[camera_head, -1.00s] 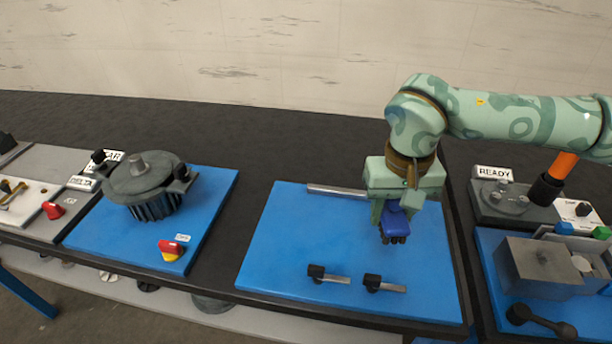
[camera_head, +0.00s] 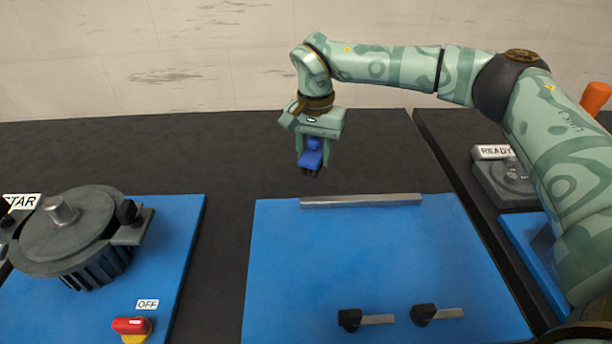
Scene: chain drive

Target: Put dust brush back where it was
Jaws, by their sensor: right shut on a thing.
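My right gripper (camera_head: 312,160) is shut on the dust brush (camera_head: 312,153), a small blue block with dark bristles pointing down. It holds the brush above the dark bench, just beyond the back edge of the blue mat (camera_head: 350,265). Whether the bristles touch the bench is hard to tell. My left gripper is not in the picture.
A grey metal bar (camera_head: 360,201) lies along the mat's back edge. Two black-handled tools (camera_head: 365,319) (camera_head: 436,314) lie near its front. A dark ribbed motor unit (camera_head: 85,235) and a red-yellow switch (camera_head: 132,328) are at left. The dark bench behind the mat is clear.

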